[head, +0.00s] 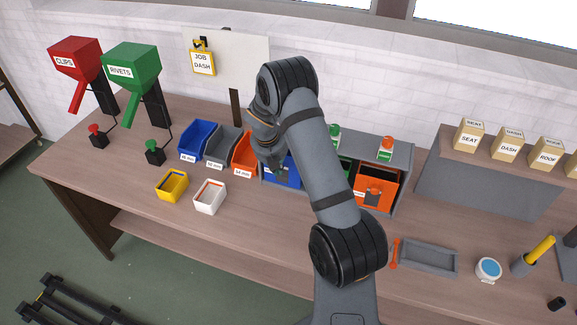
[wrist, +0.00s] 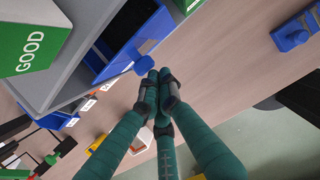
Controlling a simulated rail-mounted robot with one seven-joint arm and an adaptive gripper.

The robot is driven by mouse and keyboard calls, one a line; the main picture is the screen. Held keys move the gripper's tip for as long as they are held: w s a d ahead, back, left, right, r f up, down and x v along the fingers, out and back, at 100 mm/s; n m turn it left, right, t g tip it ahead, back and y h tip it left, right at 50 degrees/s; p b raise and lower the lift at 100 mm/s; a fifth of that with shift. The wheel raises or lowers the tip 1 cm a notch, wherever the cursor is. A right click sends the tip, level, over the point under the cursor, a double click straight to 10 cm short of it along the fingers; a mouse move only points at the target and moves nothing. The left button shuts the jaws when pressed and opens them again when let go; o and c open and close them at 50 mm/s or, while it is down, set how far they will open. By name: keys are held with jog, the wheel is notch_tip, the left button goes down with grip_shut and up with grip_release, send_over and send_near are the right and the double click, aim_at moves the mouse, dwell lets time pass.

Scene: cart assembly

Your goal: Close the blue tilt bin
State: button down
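The blue tilt bin (head: 292,178) sits at the left end of a grey cabinet on the workbench, partly hidden by my arm in the head view. In the wrist view the blue tilt bin (wrist: 119,62) is tilted out of the cabinet, with a dark gap behind its front. Its blue handle tab (wrist: 143,65) sticks out. My gripper (wrist: 156,82) has its dark green fingers drawn together, empty, with the tips close beside the tab. I cannot tell whether they touch it. In the head view my gripper (head: 281,172) is in front of the bin.
The grey cabinet (head: 403,165) also holds an orange bin (head: 376,188) and a partly hidden green one. Open blue (head: 197,139), grey and orange bins stand to its left. Yellow (head: 172,186) and white (head: 209,197) bins stand in front. A grey tray (head: 429,258) lies right.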

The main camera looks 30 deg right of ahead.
jog(key=shift+w+d+r+p, duration=0.45)
jog(key=shift+w+d+r, duration=0.05)
jog(key=shift+w+r, duration=0.1)
jog(key=shift+d, duration=0.1)
jog(key=s+a+f+b, duration=0.1)
jog(key=s+a+b, duration=0.2)
notch_tip(320, 180, up, 10)
jog(key=w+d, duration=0.1)
jog(key=shift+w+d+f+p, duration=0.2)
jog(key=shift+w+p, duration=0.1)
jog(key=shift+w, duration=0.05)
jog(key=shift+f, duration=0.1)
